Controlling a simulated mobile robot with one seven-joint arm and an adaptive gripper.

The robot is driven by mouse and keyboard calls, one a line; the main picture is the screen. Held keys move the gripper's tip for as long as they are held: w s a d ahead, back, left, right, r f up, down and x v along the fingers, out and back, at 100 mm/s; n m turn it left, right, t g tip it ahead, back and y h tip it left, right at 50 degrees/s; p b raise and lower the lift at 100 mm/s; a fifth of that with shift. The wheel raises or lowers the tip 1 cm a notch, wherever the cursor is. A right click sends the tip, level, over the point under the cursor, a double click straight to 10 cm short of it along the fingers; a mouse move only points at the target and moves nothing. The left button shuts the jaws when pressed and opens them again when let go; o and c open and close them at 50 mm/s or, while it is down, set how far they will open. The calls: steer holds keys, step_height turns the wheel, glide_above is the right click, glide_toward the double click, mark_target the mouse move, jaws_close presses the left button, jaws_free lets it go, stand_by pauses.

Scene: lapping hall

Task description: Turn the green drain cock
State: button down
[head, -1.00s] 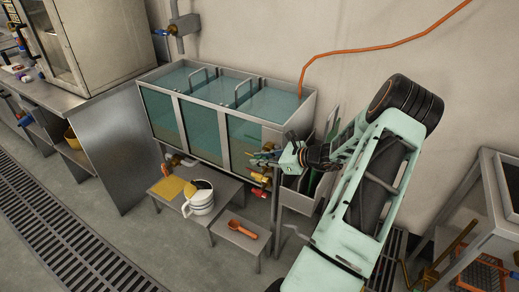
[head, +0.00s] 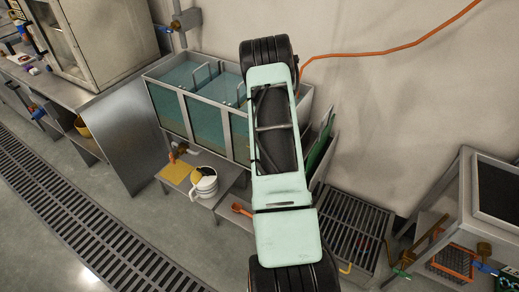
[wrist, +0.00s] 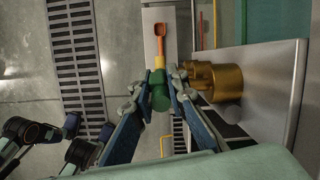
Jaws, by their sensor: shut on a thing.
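The green drain cock (wrist: 160,98) shows in the wrist view between my fingertips, beside a large brass fitting (wrist: 222,82). My gripper (wrist: 158,88) is shut on the green part, with one finger on each side. A yellow piece (wrist: 160,64) shows just beyond it in line; I cannot tell whether they are joined. In the head view, my arm covers the right end of the water tank (head: 203,122), hiding my gripper and the cock.
A low metal stand (head: 229,181) holds a white jug (head: 204,184) and a yellow cloth (head: 176,172). An orange scoop (head: 240,209) lies on the lower step; it also shows in the wrist view (wrist: 159,32). A floor grate (head: 80,225) runs along the left.

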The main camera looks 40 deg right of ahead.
steer(key=shift+d+g+h+p, duration=0.1)
steer(key=shift+g+h+p, duration=0.4)
steer(key=shift+g, duration=0.6)
steer(key=c, duration=1.9)
jaws_free()
steer(key=r, duration=1.2)
steer(key=shift+s, duration=0.25)
